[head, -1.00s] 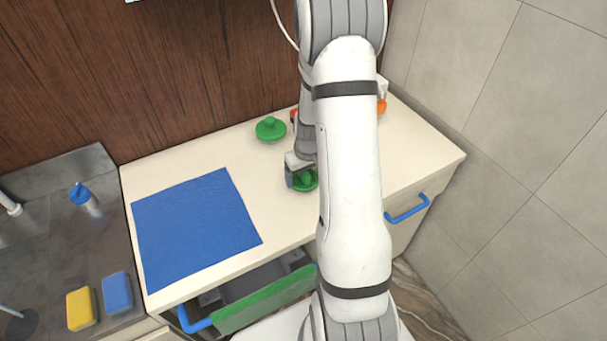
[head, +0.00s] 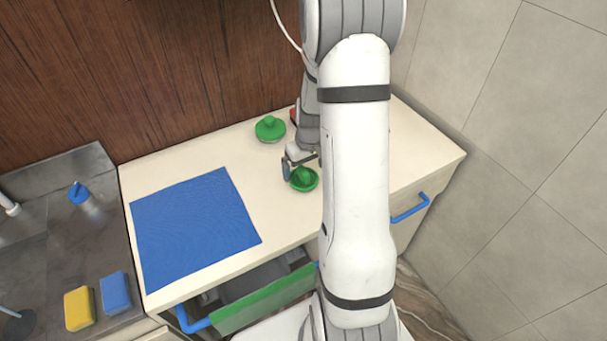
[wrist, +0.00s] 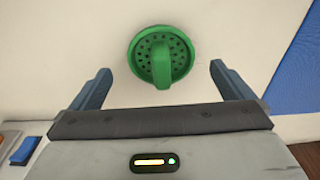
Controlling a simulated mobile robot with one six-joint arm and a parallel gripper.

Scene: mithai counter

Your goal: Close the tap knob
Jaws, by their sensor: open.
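A green round perforated piece with a raised bar handle (head: 304,179) lies on the cream counter. In the wrist view the same green piece (wrist: 160,57) shows between and beyond the fingertips. My gripper (head: 302,164) is open just above and behind it. In the wrist view my gripper (wrist: 162,72) has one blue-grey finger on each side of the green piece, with gaps and nothing held. A white tap-like spout (head: 8,204) shows at the left edge by the sink. I cannot make out a tap knob on it.
A green knobbed lid (head: 270,128) sits further back. A blue cloth (head: 195,225) covers the counter's left part. A drawer with a green front (head: 265,298) is open. A yellow sponge (head: 79,307), blue sponge (head: 115,292) and blue-topped bottle (head: 81,194) stand by the sink.

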